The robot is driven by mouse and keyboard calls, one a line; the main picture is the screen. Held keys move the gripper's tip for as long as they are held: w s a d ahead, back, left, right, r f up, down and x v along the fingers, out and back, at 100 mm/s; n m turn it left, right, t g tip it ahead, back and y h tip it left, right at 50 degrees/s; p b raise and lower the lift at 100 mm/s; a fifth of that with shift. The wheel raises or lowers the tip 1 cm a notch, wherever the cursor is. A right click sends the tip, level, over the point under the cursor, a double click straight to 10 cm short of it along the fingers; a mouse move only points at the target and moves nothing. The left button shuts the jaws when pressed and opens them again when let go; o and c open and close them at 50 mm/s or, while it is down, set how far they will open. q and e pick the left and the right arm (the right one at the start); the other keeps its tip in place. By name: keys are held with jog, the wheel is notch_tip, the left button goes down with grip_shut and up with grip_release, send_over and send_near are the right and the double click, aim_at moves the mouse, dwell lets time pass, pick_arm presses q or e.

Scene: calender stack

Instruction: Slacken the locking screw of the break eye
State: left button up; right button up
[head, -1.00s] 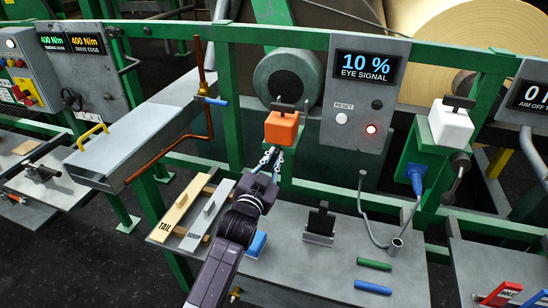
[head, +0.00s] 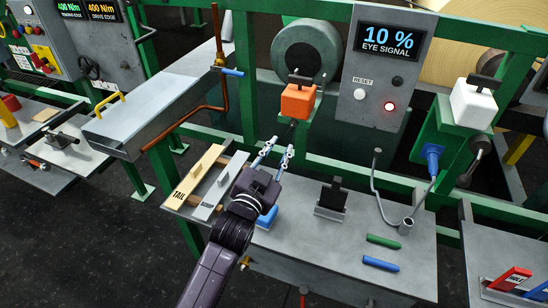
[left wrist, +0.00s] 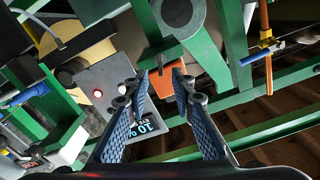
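An orange box (head: 297,101) with a dark T-shaped handle (head: 299,78) on top sits on the green frame, left of the eye signal panel (head: 383,75). A white box (head: 473,102) with a similar dark handle is right of the panel. No label shows which is the break eye. My left gripper (head: 278,150) is open and empty, below and apart from the orange box. In the left wrist view the orange box (left wrist: 160,76) lies beyond the open fingertips (left wrist: 160,86); its handle is not clear there. My right gripper is not in view.
The panel reads 10 % and has a lit red lamp (head: 390,107). A grey bench (head: 345,245) below holds tail and splice pieces (head: 198,176), a black block (head: 331,197), and green and blue rods. A copper pipe (head: 185,127) and green rails are left.

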pick_arm(q)
jog(key=v, duration=0.3)
jog(key=shift+s+a, duration=0.1)
jog(key=shift+s, duration=0.1)
jog(key=shift+f, duration=0.1)
